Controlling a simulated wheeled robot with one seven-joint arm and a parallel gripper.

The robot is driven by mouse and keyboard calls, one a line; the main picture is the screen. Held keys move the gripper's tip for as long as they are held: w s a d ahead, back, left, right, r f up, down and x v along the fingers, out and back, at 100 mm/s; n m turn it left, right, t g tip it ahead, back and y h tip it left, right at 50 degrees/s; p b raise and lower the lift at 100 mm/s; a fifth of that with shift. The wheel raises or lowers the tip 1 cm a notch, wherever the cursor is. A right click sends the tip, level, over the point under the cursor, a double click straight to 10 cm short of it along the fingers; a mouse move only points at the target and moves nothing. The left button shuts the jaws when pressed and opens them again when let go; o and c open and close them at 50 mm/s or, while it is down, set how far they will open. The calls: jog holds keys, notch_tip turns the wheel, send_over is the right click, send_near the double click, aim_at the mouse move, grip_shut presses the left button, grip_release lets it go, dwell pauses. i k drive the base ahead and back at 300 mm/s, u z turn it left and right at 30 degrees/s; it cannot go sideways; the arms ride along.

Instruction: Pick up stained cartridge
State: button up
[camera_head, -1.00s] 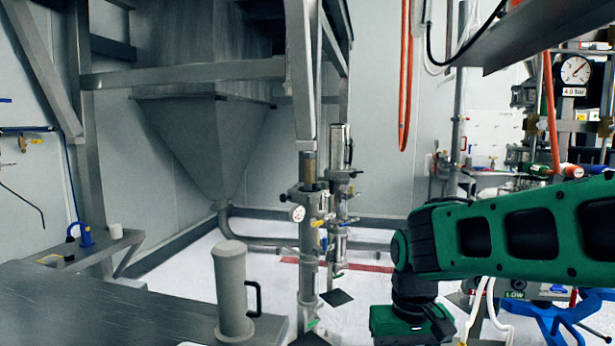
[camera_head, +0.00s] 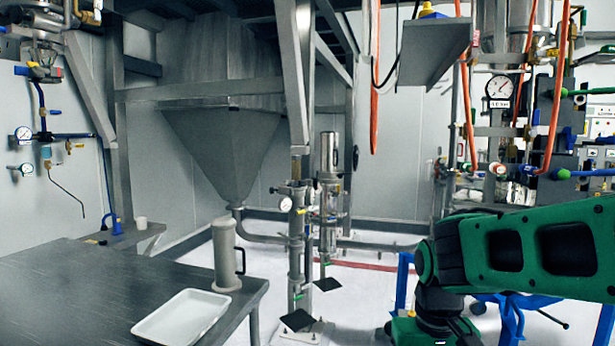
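A grey cylindrical cartridge (camera_head: 226,254) with a dark side handle stands upright on the dark table (camera_head: 100,283), near its right end. Its surface looks dull grey; I cannot make out clear stains. My green and black arm reaches in from the right edge and bends down at the lower right, well to the right of the cartridge and apart from it. The gripper's fingers are below the picture's bottom edge, so they are hidden.
A white tray (camera_head: 152,329) lies on the table in front of the cartridge. A metal hopper (camera_head: 222,150) on a steel frame stands behind. A vertical pipe with valves (camera_head: 296,240) and a gauge rises right of the table. A blue frame (camera_head: 403,285) is beside my arm.

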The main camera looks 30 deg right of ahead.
aim_at(296, 159)
jog(key=z, duration=0.95)
jog(key=i, duration=1.85)
jog(key=u, duration=0.65)
